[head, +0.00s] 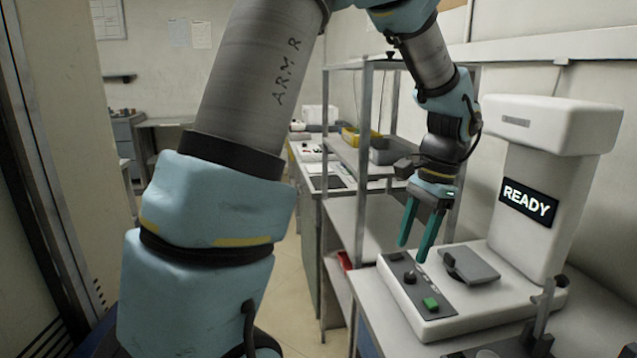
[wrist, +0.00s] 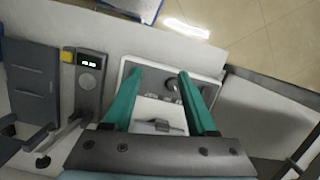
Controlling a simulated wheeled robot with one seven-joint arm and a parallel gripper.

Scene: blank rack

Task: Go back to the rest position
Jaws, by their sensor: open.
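My gripper (head: 416,246) has two teal fingers, which are apart with nothing between them. In the head view it hangs pointing down, just above the control panel of a white machine (head: 535,190) with a READY sign. A black knob (head: 410,277) is below the fingertips. A green button (head: 431,303) sits to its right. In the wrist view the open fingers (wrist: 160,78) reach over the same panel, with the knob (wrist: 171,84) seen between them.
A metal rack (head: 362,170) with a yellow bin (head: 352,137) and grey bins stands behind my arm. The machine stands on a grey bench (head: 385,330). A dark fixture (head: 535,335) is at the bench's front right. Open floor (head: 295,260) lies left of the rack.

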